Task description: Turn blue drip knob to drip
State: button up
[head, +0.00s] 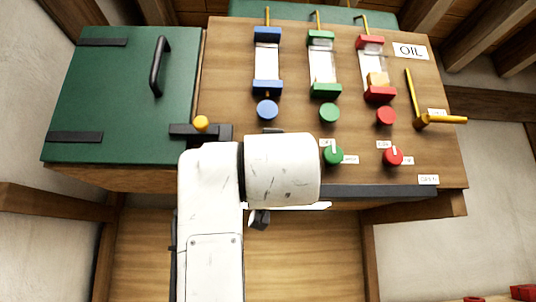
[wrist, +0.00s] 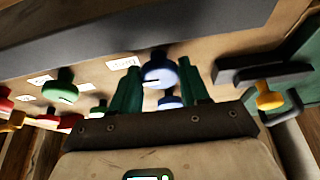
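The blue drip knob (wrist: 158,72) shows in the wrist view between the two green fingers of my gripper (wrist: 158,65). The fingers stand on either side of it, with narrow gaps that look clear, so my gripper appears open around it. A thin pointer line shows on the knob's face, but its exact setting is hard to read. A white label (wrist: 122,62) sits beside the knob. In the head view my white arm hides this knob and my fingers. A round blue knob (head: 267,109) sits below the blue oiler (head: 267,87).
Green (head: 333,155) and red (head: 393,156) drip knobs are to the right on the wooden board (head: 230,80). A yellow lever (head: 422,120) is farther right. A dark latch with a yellow knob (head: 201,123) lies close left, beside the green door (head: 120,110). A dark ledge (head: 380,191) runs below.

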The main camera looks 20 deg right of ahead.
jog(key=o, duration=0.4)
jog(key=shift+b+v, duration=2.1)
jog(key=shift+v, duration=3.3)
jog(key=shift+w, duration=0.1)
